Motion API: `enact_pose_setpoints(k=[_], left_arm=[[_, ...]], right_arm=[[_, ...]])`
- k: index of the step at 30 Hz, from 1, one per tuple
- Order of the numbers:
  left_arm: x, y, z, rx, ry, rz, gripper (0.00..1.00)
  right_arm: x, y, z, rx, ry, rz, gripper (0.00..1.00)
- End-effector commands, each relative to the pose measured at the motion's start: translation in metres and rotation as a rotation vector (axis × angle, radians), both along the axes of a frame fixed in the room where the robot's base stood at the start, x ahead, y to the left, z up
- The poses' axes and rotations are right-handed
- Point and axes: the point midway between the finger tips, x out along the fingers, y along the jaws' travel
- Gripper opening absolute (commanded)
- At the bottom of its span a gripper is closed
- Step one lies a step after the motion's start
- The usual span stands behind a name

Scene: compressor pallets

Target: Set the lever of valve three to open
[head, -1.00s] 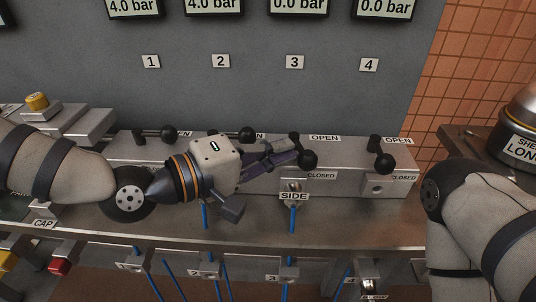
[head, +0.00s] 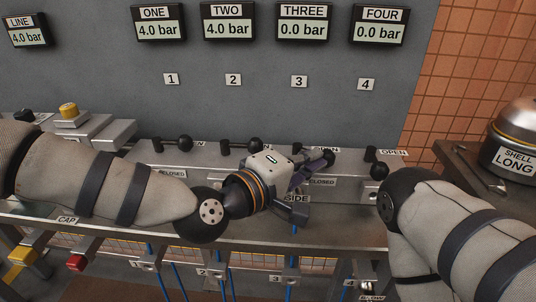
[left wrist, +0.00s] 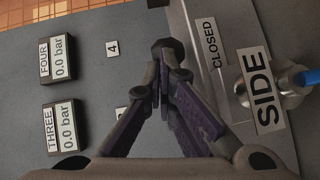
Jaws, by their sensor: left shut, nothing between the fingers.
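Valve three's lever has a round black knob (head: 328,157), set to the right of its pivot and slightly nearer to me, by the partly covered OPEN label. My left gripper (head: 318,164) is shut and empty, its fingertips against or very close to this knob; contact is hard to tell. In the left wrist view the shut fingers (left wrist: 162,50) meet in front of a dark round shape, likely the knob. The CLOSED label (head: 321,182) is in front of the lever. Gauge THREE (head: 303,30) reads 0.0 bar. My right gripper is out of view.
Lever one (head: 185,142) and lever two (head: 255,144) point right; gauges ONE and TWO read 4.0 bar. Lever four (head: 379,171) points toward me, close by my right arm. The SIDE tag (head: 296,199) hangs below valve three. A SHELL LONG vessel (head: 518,150) stands right.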

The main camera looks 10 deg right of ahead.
Motion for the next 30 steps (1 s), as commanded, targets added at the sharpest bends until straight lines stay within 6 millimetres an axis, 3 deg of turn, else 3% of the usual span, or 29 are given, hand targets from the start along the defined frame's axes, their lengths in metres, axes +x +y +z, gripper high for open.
enact_pose_setpoints(k=[30], left_arm=[[0.003,-0.015,0.000,0.000,-0.001,-0.004,0.00]], right_arm=[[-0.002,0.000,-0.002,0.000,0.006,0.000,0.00]])
